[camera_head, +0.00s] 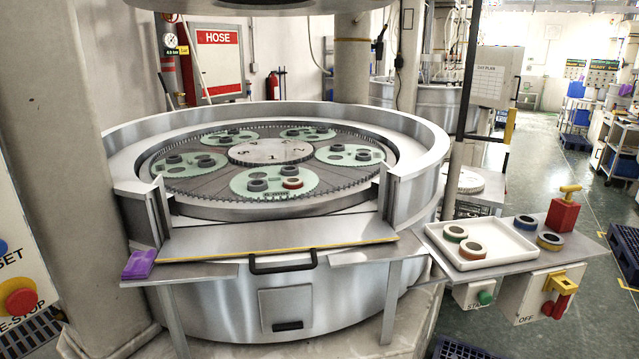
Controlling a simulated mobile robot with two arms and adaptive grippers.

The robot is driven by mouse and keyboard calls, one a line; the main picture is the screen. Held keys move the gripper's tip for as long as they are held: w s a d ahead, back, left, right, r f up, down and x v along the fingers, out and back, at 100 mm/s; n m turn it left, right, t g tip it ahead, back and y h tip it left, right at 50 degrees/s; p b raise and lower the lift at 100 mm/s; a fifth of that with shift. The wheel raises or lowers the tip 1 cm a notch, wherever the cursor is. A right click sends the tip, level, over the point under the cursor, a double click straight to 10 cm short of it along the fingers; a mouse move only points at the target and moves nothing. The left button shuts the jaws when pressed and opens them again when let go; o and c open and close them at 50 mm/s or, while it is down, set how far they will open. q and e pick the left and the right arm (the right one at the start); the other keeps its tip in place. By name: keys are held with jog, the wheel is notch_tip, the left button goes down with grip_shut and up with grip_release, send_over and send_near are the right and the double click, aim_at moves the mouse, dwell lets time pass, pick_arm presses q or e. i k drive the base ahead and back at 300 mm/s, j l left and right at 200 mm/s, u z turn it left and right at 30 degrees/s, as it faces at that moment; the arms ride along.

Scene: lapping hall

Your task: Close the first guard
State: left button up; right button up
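A round lapping machine stands in front of me, with a raised metal rim wall (421,172) around its plate. The wall has a gap at the front. A flat metal guard panel (275,240) lies across this gap, tilted outward, with a yellow strip along its front edge. A black handle (283,266) is below that edge. With the panel down, the gap stands open. Neither of my grippers is in view.
A purple cloth (139,265) lies at the left front ledge. On the right, a side shelf bears a white tray (484,257) with rings, another ring (550,241) and a red can (562,213). A thick column (50,140) stands at left, with an emergency-stop button (20,300).

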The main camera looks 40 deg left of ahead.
aim_at(250, 238)
jog(key=u, duration=1.55)
jog(key=i+l+u, duration=0.15)
jog(key=l, duration=0.2)
jog(key=l+u, duration=0.1)
jog(key=l, duration=0.2)
jog(key=i+l+u, duration=0.15)
jog(key=l, duration=0.2)
